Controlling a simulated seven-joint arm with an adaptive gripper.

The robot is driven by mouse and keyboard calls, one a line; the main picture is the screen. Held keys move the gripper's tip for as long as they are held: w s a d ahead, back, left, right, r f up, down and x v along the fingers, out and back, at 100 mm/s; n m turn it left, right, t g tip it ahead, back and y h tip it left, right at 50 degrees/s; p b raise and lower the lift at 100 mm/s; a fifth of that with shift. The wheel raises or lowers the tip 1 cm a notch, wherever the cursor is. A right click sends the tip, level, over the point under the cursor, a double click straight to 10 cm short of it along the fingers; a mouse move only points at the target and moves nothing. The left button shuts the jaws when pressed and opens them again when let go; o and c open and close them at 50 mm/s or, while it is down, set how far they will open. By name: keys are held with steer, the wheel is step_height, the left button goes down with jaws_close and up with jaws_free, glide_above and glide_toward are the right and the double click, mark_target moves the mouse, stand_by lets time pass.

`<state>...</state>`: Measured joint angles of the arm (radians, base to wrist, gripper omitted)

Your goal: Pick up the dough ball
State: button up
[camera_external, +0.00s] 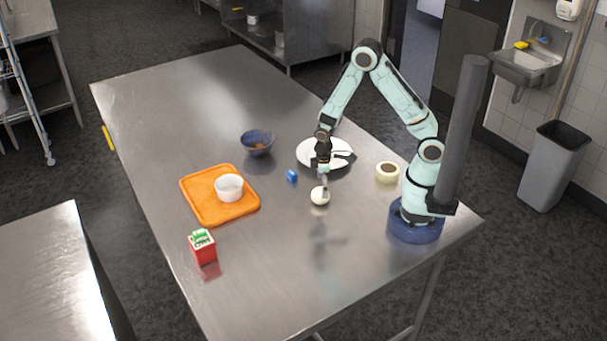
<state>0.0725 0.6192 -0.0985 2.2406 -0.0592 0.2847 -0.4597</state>
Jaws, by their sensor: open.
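The dough ball (320,196) is a small cream-white ball on the steel table (290,290), in front of my base. My gripper (324,182) points down just above and behind the ball in the picture. Its fingertips are at or very near the top of the ball. I cannot tell whether they touch it or straddle it. The gripper is open, though its fingers look small and overlap in this view.
A white plate (310,151) lies behind my gripper. A tape-like roll (388,168) is to the right. A small blue object (291,175), a blue bowl (257,143), an orange tray (208,212) with a white bowl (229,186), and a red carton (203,247) are left. The table's front is clear.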

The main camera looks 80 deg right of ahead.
steer(key=shift+f, duration=1.8)
steer(key=c, duration=1.3)
